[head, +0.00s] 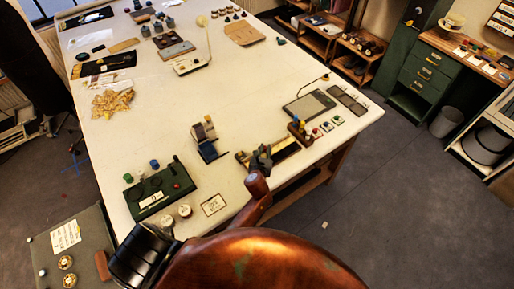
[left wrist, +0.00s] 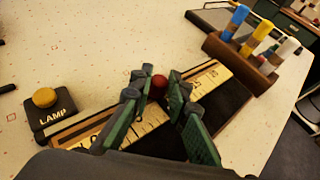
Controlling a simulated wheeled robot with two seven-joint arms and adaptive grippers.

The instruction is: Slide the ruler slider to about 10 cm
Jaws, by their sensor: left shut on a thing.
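The wooden ruler (left wrist: 205,82) lies in a dark-edged holder near the table's front edge, running from lower left to upper right in the left wrist view. It also shows in the head view (head: 286,152), partly covered by my gripper. The slider's round red knob (left wrist: 158,84) stands over the ruler. My left gripper (left wrist: 160,80) has its green fingers on either side of the knob, shut on it. In the head view the left gripper (head: 261,158) is over the ruler's left-middle part. The scale figures are too small and partly hidden to read. My right gripper is not in view.
A lamp switch (left wrist: 52,108) with a yellow button sits by the ruler's left end in the left wrist view. A wooden block (left wrist: 240,62) with coloured markers stands beyond its right end. The table's middle (head: 240,100) is clear.

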